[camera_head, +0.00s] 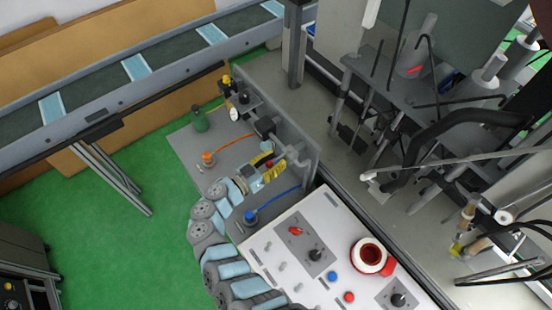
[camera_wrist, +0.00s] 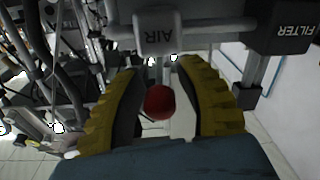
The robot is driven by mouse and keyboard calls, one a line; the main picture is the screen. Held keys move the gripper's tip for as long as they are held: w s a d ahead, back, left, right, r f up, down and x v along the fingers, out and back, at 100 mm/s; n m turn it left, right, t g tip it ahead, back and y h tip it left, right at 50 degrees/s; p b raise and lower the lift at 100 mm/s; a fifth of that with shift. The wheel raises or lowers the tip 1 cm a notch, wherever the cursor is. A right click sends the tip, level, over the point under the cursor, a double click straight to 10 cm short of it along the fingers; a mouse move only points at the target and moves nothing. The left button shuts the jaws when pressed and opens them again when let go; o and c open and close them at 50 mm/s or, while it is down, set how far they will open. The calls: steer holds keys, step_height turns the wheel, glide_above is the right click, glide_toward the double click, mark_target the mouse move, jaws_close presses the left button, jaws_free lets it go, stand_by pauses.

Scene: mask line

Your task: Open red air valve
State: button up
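The red air valve shows as a round red knob (camera_wrist: 160,102) in the middle of the wrist view, below a grey block marked AIR (camera_wrist: 162,32). In the head view the red knob (camera_head: 268,163) is a small spot partly hidden by my gripper. My gripper (camera_wrist: 165,100) has two ribbed yellow fingers, one on each side of the knob, with a visible gap on both sides. The fingers are apart. In the head view my gripper (camera_head: 265,173) is at the grey panel's fittings. I cannot tell whether any finger touches the knob.
A dark block marked FILTER (camera_wrist: 288,25) is at upper right in the wrist view. In the head view an orange hose fitting (camera_head: 208,158) and a blue one (camera_head: 251,216) stand near my arm. A white control panel (camera_head: 300,268) with buttons lies in front. A conveyor (camera_head: 85,95) runs behind.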

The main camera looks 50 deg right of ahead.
jaws_close()
